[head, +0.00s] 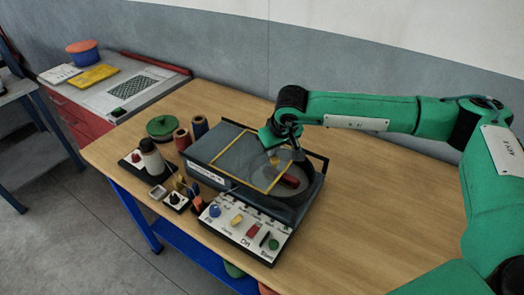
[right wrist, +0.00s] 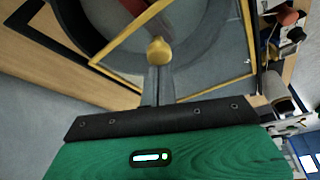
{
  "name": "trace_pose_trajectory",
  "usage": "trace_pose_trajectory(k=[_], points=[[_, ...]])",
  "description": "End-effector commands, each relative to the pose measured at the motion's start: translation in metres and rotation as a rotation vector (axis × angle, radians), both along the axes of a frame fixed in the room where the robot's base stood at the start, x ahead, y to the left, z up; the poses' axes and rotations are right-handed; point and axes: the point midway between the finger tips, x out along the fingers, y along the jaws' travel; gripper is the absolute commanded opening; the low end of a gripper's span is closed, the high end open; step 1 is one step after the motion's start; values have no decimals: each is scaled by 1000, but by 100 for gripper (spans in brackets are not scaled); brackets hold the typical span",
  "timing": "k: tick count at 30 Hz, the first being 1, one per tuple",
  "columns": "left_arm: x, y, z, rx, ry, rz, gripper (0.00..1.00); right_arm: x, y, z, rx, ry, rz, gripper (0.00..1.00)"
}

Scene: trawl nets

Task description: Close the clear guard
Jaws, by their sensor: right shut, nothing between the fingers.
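The clear guard (head: 243,160) is a see-through panel in a yellow frame on top of the grey machine (head: 212,150). It overlaps part of the round well (head: 297,190); I cannot tell its exact tilt. In the right wrist view the guard (right wrist: 205,62) fills the upper middle, with a rounded yellow knob (right wrist: 159,50) close to my fingertips. My right gripper (head: 275,150) is shut and empty, above the guard's far right side. My left gripper is out of view.
A control panel (head: 245,228) with coloured knobs and buttons fronts the machine. Spools (head: 182,139), a green round lid (head: 161,127) and small switch boxes (head: 175,199) crowd its left. The wooden table (head: 390,200) is clear on the right.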

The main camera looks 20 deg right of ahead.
Motion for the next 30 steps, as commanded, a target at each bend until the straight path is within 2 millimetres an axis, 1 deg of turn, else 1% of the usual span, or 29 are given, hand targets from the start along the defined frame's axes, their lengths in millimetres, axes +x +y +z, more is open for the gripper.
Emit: trace_pose_trajectory(k=[1, 3, 6, 7, 9, 13, 19, 30], points=[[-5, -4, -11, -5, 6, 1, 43, -10, -8, -5, 1, 0, -2, 0], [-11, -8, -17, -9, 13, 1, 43, -23, -18, -5, 1, 0, -2, 0], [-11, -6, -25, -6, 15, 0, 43, -40, -31, -5, 0, 2, -1, 0], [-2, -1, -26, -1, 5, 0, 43, -44, -35, -5, 0, 1, -1, 0], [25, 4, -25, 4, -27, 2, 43, -54, -42, -4, 0, 1, 0, 0], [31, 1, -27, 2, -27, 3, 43, -67, -52, -3, -1, 2, 0, 0], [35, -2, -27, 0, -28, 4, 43, -76, -59, -1, 0, 2, 0, 0], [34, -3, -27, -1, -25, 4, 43, -77, -59, -1, 0, 5, 1, 0]])
